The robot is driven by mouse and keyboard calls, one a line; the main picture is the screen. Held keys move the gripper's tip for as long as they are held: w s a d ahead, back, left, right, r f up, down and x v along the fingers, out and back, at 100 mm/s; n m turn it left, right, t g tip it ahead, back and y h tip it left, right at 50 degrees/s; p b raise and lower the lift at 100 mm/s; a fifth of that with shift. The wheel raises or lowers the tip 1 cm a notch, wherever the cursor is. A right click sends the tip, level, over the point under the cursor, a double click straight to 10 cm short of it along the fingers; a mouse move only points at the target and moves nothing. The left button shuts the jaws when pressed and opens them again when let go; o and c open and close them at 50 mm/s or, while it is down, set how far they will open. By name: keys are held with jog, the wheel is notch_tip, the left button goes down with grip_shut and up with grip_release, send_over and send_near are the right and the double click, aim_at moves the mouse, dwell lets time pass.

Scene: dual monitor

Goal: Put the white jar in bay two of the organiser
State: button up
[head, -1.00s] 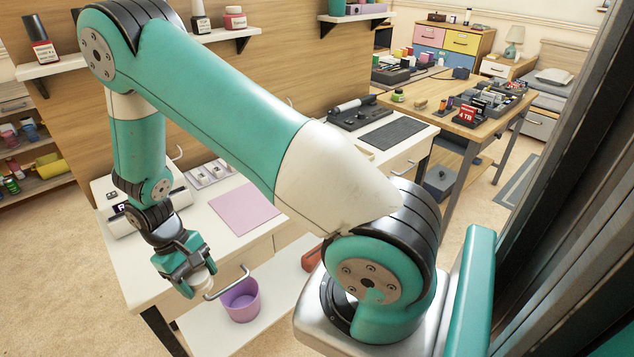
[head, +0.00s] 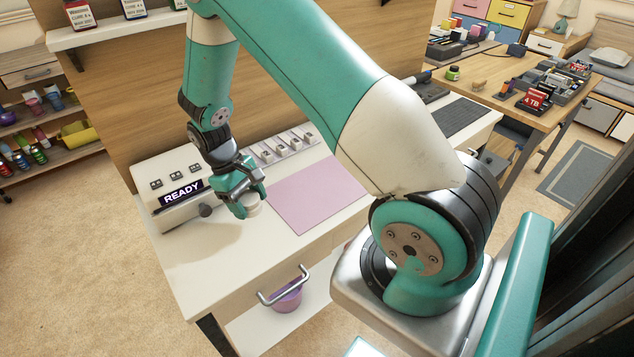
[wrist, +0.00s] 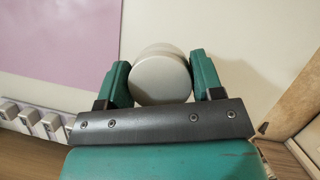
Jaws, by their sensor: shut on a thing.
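My gripper (head: 257,199) is over the white table, left of the pink mat. It is shut on the white jar (head: 254,209), which shows only partly in the head view. In the wrist view the jar's round pale end (wrist: 160,80) sits between the two green fingers. I cannot tell whether the jar touches the table top. A row of small grey-and-white bays (head: 283,147) stands behind the pink mat; this may be the organiser, and its bay numbers cannot be read.
A white machine with a READY display (head: 183,193) stands left of my gripper. The pink mat (head: 318,192) lies bare on the table (head: 240,275). A drawer handle (head: 283,287) juts from the front, with a purple bin (head: 288,296) below.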

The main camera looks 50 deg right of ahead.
jog(key=d+r+n+h+b, duration=0.1)
jog(key=d+r, duration=0.3)
jog(key=d, duration=0.3)
jog(key=d+r+n, duration=0.2)
jog(key=d+r, duration=0.2)
jog(key=d, duration=0.3)
notch_tip(320, 180, up, 5)
jog(key=n+b, duration=0.1)
jog(key=n, duration=0.1)
send_over(329, 186)
jog(key=w, duration=0.1)
jog(key=shift+t+h, duration=0.3)
jog(key=shift+h, duration=0.1)
jog(key=f, duration=1.2)
jog(key=f+b, duration=0.1)
jog(key=f, duration=0.5)
jog(key=shift+w+a+f, duration=0.1)
jog(key=shift+a+f, duration=0.15)
jog(key=shift+a, duration=0.1)
jog(key=shift+f, duration=0.1)
jog(key=o, duration=0.9)
